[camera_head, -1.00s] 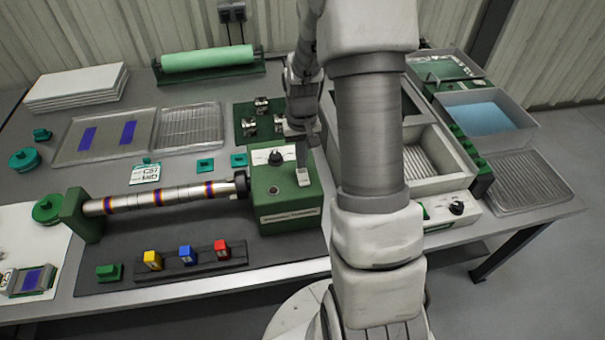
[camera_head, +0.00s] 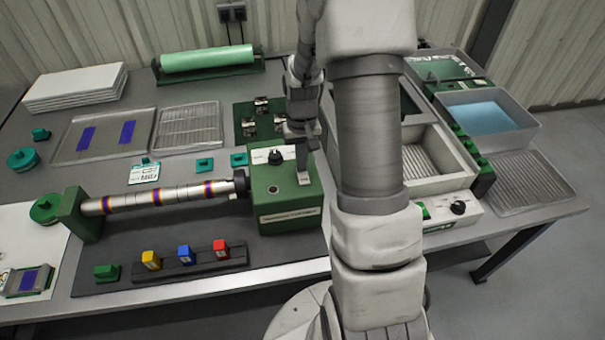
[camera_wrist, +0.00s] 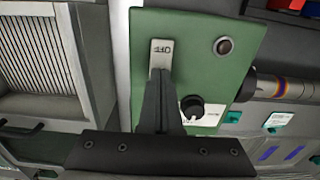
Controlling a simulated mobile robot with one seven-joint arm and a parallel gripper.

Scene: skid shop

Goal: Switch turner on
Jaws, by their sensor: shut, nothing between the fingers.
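The turner is a green box (camera_head: 285,205) with a long horizontal rod (camera_head: 165,198) banded in purple and orange on its left side. Its top carries a black knob (camera_head: 275,158), a round dark button (camera_wrist: 224,45) and a pale rocker switch (camera_wrist: 160,56) that appears lettered OFF. My gripper (camera_head: 302,170) is above the right part of the box, fingers together and empty. In the wrist view the shut fingertips (camera_wrist: 157,74) are at the edge of the rocker and cover part of it; I cannot tell whether they touch it. The knob (camera_wrist: 192,107) is beside the fingers.
A green stand (camera_head: 72,215) holds the rod's far left end. A dark rack (camera_head: 205,262) with coloured blocks lies in front of the rod. A grey basin (camera_head: 455,165) stands to the right, and a wire rack (camera_head: 188,125) lies behind the rod.

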